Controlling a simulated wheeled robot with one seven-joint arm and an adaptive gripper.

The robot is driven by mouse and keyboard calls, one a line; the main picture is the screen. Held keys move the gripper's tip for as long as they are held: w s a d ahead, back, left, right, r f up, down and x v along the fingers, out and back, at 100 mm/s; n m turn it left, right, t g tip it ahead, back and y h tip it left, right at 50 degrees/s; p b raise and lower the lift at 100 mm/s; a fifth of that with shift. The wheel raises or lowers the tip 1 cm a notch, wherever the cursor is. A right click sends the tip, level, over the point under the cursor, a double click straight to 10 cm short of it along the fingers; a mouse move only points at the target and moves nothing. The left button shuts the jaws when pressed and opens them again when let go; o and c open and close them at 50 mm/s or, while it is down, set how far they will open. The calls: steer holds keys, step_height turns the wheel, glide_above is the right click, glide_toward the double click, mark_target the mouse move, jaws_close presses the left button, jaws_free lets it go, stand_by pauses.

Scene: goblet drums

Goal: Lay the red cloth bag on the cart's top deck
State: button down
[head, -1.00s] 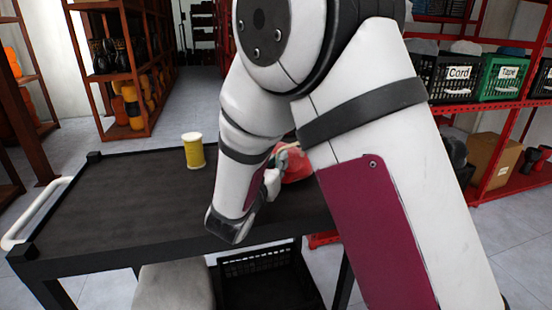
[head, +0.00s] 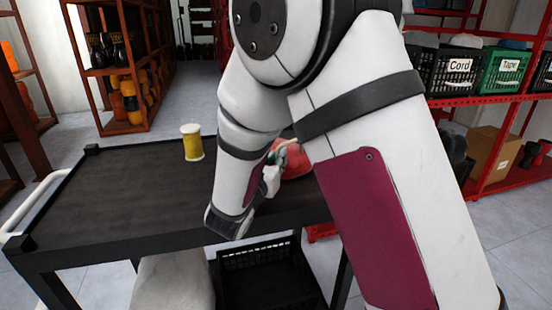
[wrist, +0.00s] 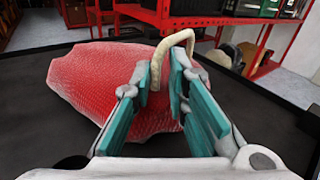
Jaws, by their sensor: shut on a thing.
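The red cloth bag (wrist: 100,75) lies over the dark top deck in the wrist view, its cream loop handle (wrist: 172,42) rising between my fingers. My gripper (wrist: 168,75) has teal finger pads and is shut on the bag's handle. In the head view the red bag (head: 293,163) shows only in part behind my arm, at the right part of the cart's top deck (head: 110,205). My gripper (head: 273,170) is beside it there, partly hidden by my forearm. I cannot tell whether the bag's underside fully touches the deck.
A yellow spool (head: 192,143) stands on the deck near its back edge. The deck's left half is clear, with a white push handle (head: 35,205) at its left end. A black crate (head: 265,275) sits below. Red shelves with labelled crates (head: 500,72) stand at the right.

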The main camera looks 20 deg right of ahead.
steer(key=shift+f, duration=0.1)
steer(key=c, duration=1.5)
jaws_free()
